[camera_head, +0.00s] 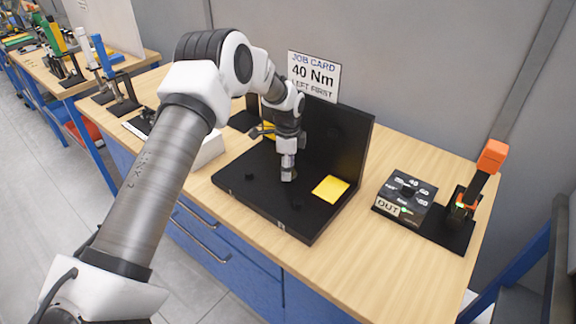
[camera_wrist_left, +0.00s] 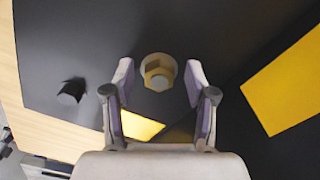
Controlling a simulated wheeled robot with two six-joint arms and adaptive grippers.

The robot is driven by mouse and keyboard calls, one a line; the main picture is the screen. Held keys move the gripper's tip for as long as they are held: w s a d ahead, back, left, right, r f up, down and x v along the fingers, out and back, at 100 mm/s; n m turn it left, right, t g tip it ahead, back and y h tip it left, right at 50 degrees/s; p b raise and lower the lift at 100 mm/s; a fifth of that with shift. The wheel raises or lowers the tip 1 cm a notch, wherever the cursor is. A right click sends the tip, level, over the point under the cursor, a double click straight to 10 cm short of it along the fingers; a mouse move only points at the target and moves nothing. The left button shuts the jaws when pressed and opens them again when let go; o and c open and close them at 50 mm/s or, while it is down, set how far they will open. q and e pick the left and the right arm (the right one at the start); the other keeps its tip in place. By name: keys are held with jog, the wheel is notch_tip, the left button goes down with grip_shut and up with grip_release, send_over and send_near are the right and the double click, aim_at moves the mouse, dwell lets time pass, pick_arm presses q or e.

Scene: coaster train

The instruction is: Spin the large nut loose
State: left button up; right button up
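The large nut (camera_wrist_left: 158,72) is a brass-coloured hexagon on a round base, standing on the black panel in the left wrist view. My left gripper (camera_wrist_left: 160,80) points down over it with its two fingers apart, one on each side. A gap shows between the nut and each finger, so I see no grip. In the head view my left gripper (camera_head: 288,162) is low over the open black case (camera_head: 262,206), with the nut largely hidden under its tips. My right gripper is in neither view.
A small black knob (camera_wrist_left: 71,91) stands left of the nut. A yellow patch (camera_head: 330,188) lies right of the gripper. The case lid (camera_head: 338,135) stands upright behind, beside a job card (camera_head: 314,75) reading 40 Nm. A dial box (camera_head: 406,195) and orange-topped tool (camera_head: 480,180) stand right.

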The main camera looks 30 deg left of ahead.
pick_arm(q)
jog(key=shift+s, duration=0.1)
grip_shut()
jog(key=shift+n, duration=0.3)
